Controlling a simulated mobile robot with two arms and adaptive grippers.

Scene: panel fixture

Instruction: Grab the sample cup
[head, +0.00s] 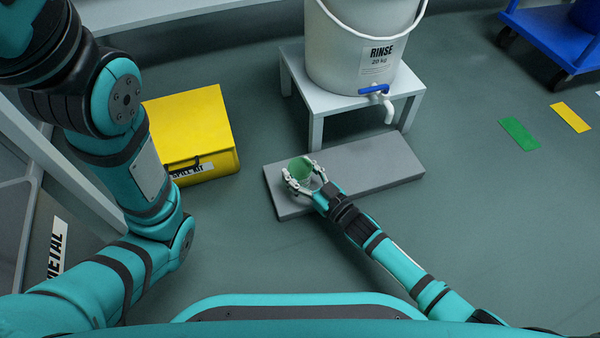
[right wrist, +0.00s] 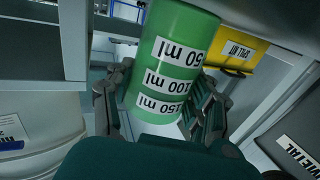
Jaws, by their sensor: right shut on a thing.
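The sample cup (head: 300,168) is green and stands over the left part of a low grey slab in the head view. In the right wrist view the cup (right wrist: 172,62) shows white labels reading 50 ml, 100 ml and 150 ml. My right gripper (head: 301,178) is shut on the cup, with its fingers on either side of it. The right gripper's fingers (right wrist: 163,105) also flank the cup in the right wrist view. I cannot tell whether the cup touches the slab. My left arm comes in from the left in the head view, but its gripper is out of view.
The grey slab (head: 375,165) lies before a small white table (head: 330,105) bearing a white RINSE bucket (head: 345,50) with a blue-handled tap. A yellow spill kit box (head: 190,125) stands to the left. A blue cart (head: 550,35) is at the back right. Floor at right is mostly clear.

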